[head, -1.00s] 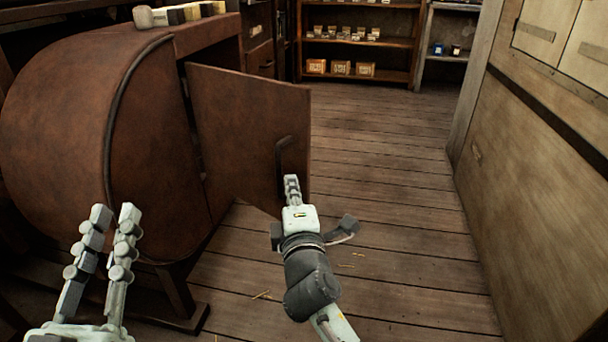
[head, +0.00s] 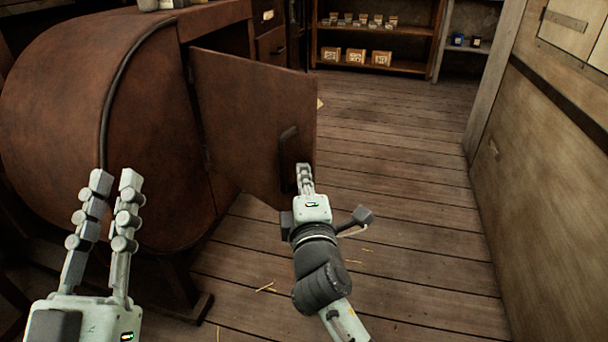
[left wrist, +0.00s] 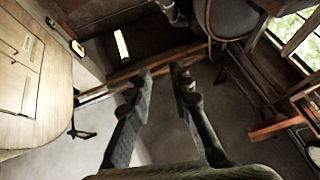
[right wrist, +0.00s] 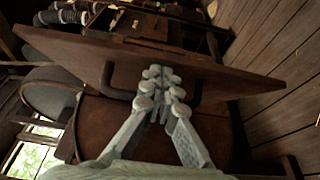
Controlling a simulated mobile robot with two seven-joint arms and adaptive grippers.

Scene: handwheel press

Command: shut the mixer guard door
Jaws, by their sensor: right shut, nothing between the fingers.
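The mixer guard door (head: 245,120) is a flat brown panel, standing open and swung out from the rounded brown mixer housing (head: 50,110). Its dark bar handle (head: 287,155) is near the free edge. My right gripper (head: 304,175) is shut and empty, its fingertips beside the lower part of the handle. In the right wrist view the closed fingers (right wrist: 160,76) lie in front of the door (right wrist: 232,75), between the ends of the handle (right wrist: 118,93); I cannot tell whether they touch. My left gripper (head: 116,180) is open and empty, in front of the housing.
The plank floor (head: 390,190) right of the door is clear apart from bits of straw. A wooden cabinet wall (head: 540,200) stands at the right. Shelves with small boxes (head: 355,56) are at the back. The housing's dark foot (head: 195,315) is below it.

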